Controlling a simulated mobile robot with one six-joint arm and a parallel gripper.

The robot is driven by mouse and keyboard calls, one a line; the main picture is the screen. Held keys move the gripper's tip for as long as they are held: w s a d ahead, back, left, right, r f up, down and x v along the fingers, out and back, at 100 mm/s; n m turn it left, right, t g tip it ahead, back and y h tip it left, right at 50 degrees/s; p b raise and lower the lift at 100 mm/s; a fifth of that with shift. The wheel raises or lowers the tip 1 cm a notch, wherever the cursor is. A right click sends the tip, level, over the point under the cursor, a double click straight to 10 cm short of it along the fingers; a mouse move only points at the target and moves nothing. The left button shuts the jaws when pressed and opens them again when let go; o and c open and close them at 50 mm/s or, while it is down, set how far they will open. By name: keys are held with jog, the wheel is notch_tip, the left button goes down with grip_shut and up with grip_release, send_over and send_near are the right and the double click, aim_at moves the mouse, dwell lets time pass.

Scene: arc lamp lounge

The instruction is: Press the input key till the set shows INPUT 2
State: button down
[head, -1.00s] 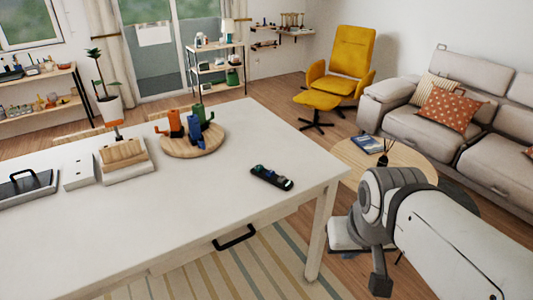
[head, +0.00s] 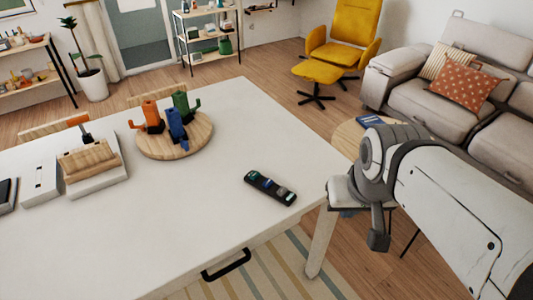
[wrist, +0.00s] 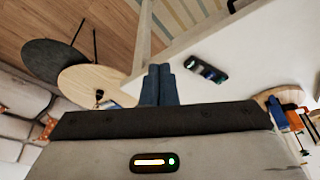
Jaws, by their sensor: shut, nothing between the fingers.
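A black remote control (head: 270,187) with green, blue and pale key areas lies on the white table (head: 225,225) near its right side. It also shows in the wrist view (wrist: 206,68), to the right of my fingers. My gripper (wrist: 159,70) is shut and empty, its blue-grey fingers together. In the head view it is right of the remote, beyond the table's right edge and partly hidden by my arm. It is apart from the remote. The key markings are too small to read. The set and its screen are not in view.
A round wooden board (head: 170,148) with orange, blue and green cactus-shaped pieces stands left of the remote. A wooden-topped box (head: 90,165) is farther left. A round side table (wrist: 95,85), a sofa (head: 440,115) and a yellow armchair (head: 345,35) lie beyond. Bare tabletop surrounds the remote.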

jog(key=w+a+f+m+t+y+b, duration=0.1)
jog(key=w+a+f+m+y, duration=0.1)
jog(key=w+m, duration=0.4)
jog(key=w+a+f+m+t+y+b, duration=0.1)
jog(key=w+a+f+m, duration=0.3)
jog(key=w, duration=0.7)
jog(key=w+a+f+m+t+y+b, duration=0.1)
jog(key=w+a+f+m+y, duration=0.2)
jog(key=w+a+m, duration=0.5)
jog(key=shift+w+a+f+y+b, duration=0.25)
jog(key=shift+w+f+y+b, duration=0.1)
jog(key=shift+w+f, duration=0.15)
jog(key=b, duration=0.6)
send_over(268, 183)
jog(key=f, duration=0.5)
jog(key=d+f, duration=0.1)
jog(key=f, duration=0.1)
jog(key=shift+f, duration=0.25)
jog(key=shift+f+b, duration=0.65)
jog(key=shift+b, duration=0.25)
jog(key=shift+f, duration=0.1)
jog(key=shift+f+b, duration=0.3)
jog(key=shift+b, duration=0.25)
